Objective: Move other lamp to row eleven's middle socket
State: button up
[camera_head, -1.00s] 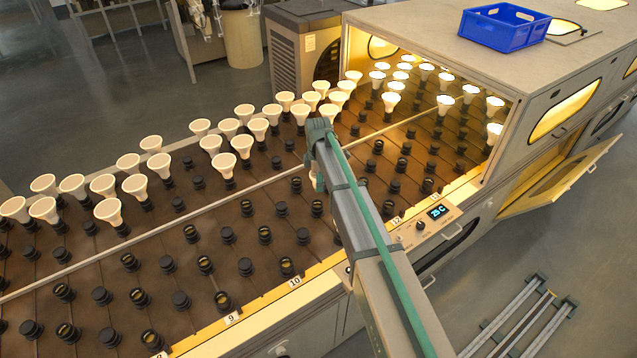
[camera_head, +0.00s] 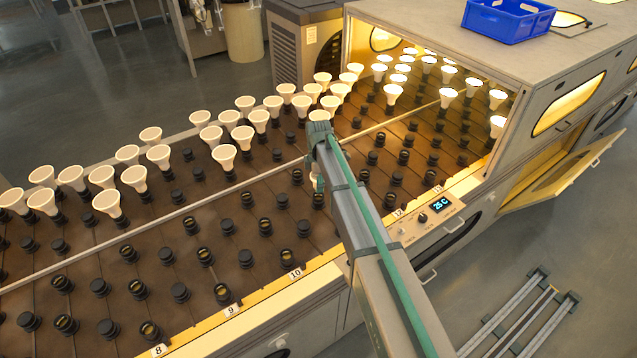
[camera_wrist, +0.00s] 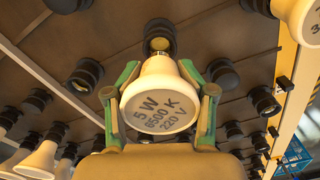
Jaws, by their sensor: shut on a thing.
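In the wrist view my gripper (camera_wrist: 160,100) is shut around a cream lamp (camera_wrist: 158,95), whose face reads 5 W, 6500 K, 220. Its narrow base points at a black socket (camera_wrist: 160,32) and overlaps it in the picture; I cannot tell whether it is seated. In the head view my gripper (camera_head: 317,178) hangs over the socket bed between the labels 10 (camera_head: 295,274) and 12 (camera_head: 398,213). My arm hides the row eleven label and much of that row, and I cannot make out the held lamp there.
Several near sockets (camera_head: 205,256) are empty. A thin rail (camera_head: 240,187) runs lengthwise along the bed. The oven (camera_head: 440,32) opens at right, with a blue crate (camera_head: 508,20) on top. Another lamp (camera_wrist: 298,18) is close at the wrist view's upper right.

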jog(key=shift+f+b, duration=0.9)
jog(key=shift+f, duration=1.2)
jog(key=o, duration=1.3)
jog(key=shift+r, duration=0.1)
jog(key=shift+r, duration=0.1)
notch_tip(320, 180, up, 12)
jog(key=shift+f, duration=0.1)
